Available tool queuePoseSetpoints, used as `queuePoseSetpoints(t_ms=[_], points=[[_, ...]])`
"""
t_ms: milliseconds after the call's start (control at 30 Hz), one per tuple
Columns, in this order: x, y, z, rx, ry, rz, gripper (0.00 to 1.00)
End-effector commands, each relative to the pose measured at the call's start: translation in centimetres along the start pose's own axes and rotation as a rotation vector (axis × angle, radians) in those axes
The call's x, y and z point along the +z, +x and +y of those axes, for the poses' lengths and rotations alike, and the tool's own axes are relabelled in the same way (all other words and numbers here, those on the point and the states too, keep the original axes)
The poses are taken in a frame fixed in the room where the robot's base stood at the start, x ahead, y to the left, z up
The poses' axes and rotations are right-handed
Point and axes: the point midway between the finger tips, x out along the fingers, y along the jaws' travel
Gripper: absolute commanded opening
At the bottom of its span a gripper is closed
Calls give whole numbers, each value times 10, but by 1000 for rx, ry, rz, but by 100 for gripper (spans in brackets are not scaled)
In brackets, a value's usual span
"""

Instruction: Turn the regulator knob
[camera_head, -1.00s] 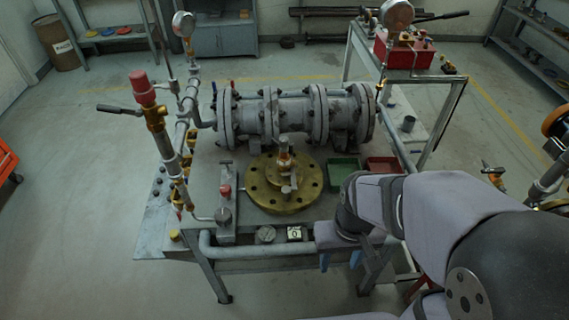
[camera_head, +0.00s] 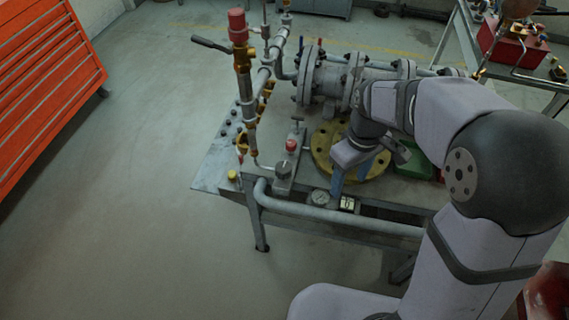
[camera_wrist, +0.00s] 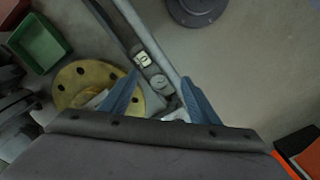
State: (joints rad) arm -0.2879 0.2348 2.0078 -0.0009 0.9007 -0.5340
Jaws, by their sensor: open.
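My gripper (camera_head: 350,188) is open and empty, its two blue fingers pointing down over the front of the bench; they also show spread apart in the wrist view (camera_wrist: 161,78). I cannot tell for sure which part is the regulator knob. A small red knob (camera_head: 291,145) stands on a grey block left of my gripper, with a dark round knob (camera_head: 283,171) in front of it. A round gauge (camera_head: 320,197) and a small counter plate (camera_head: 347,203) sit at the front edge.
A brass flange (camera_head: 322,150) lies partly behind my gripper. An upright pipe with a red cap (camera_head: 237,26) and a side lever rises at the left. A grey pipe (camera_head: 330,217) runs along the bench front. A green tray (camera_head: 418,160) is at the right.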

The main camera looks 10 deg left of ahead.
Motion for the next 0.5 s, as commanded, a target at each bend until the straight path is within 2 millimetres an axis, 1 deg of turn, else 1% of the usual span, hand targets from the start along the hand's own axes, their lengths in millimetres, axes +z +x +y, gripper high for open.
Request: queuePoseSetpoints(t_ms=[33,100,200,300,333,400,500], points=[[-27,1,-6,-1,-120,-2,56],[-59,1,-15,-2,-281,-2,56],[-99,2,-32,-1,-491,-2,56],[-130,4,-49,-1,-661,-1,56],[-137,5,-54,-1,-703,-2,56],[-150,6,-63,0,-785,-1,56],[-162,8,-73,0,-863,0,56]])
